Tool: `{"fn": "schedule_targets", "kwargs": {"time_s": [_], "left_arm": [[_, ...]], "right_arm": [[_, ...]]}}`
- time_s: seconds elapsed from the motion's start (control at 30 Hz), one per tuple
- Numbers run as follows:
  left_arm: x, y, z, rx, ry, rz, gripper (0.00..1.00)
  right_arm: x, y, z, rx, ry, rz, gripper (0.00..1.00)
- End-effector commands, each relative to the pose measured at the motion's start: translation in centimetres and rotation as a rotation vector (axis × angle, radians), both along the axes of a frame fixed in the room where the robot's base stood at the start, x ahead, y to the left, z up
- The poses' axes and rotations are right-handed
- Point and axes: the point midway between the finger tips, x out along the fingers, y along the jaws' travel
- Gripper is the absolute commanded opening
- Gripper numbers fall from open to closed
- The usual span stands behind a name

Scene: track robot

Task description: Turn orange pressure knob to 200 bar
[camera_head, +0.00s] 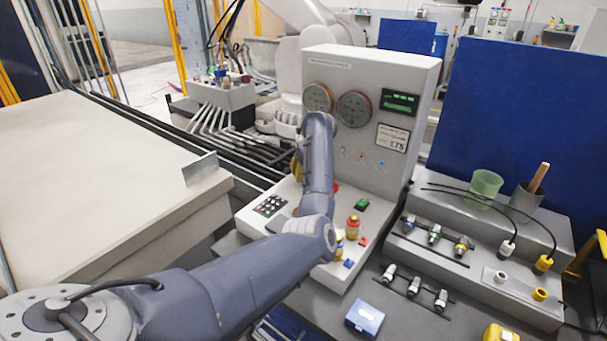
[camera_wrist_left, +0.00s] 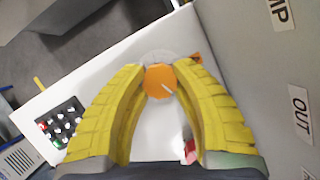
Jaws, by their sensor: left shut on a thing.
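The orange pressure knob (camera_wrist_left: 160,84) is a round disc with a thin white pointer line, seen in the left wrist view on the pale console. My left gripper (camera_wrist_left: 160,78) has its two yellow ribbed fingers shut around the knob, one tip at each side. In the head view my left arm hides the knob, and only a little of the yellow finger (camera_head: 297,170) shows. The upright panel (camera_head: 345,70) carries two round gauges, a green display (camera_head: 400,103) and a white label (camera_head: 392,138) that seems to read 175. My right gripper is out of view.
A red-topped knob (camera_head: 352,225), a green button (camera_head: 361,204) and a block of small buttons (camera_head: 270,206) sit on the console. On the right bench are connectors, cables, a green cup (camera_head: 483,187) and a blue box (camera_head: 365,317). The left tabletop (camera_head: 90,190) is mostly clear.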

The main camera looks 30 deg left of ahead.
Motion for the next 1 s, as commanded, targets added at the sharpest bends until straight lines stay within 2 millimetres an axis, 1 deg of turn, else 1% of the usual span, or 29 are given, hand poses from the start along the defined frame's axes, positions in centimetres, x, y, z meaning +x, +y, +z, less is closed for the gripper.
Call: {"fn": "schedule_targets", "kwargs": {"time_s": [0.23, 0.27, 0.5, 0.8, 0.87, 1.0], "left_arm": [[0.0, 0.2, 0.2, 0.005, -0.003, 0.000, 0.00], [0.0, 0.2, 0.2, 0.005, -0.003, 0.000, 0.29], [0.0, 0.1, 0.1, 0.002, -0.002, 0.000, 0.57], [0.0, 0.0, 0.2, 0.002, -0.001, -0.001, 0.57], [0.0, -0.1, 0.5, 0.001, -0.002, -0.002, 0.57], [-0.2, -0.8, 2.1, 0.000, -0.004, -0.002, 0.57]], "right_arm": [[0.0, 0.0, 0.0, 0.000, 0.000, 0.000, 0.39], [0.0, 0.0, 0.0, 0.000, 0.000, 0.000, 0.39], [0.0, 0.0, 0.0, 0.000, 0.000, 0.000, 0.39], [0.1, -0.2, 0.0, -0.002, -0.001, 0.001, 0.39], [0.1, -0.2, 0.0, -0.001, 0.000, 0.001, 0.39], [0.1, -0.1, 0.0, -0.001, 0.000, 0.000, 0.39]]}}
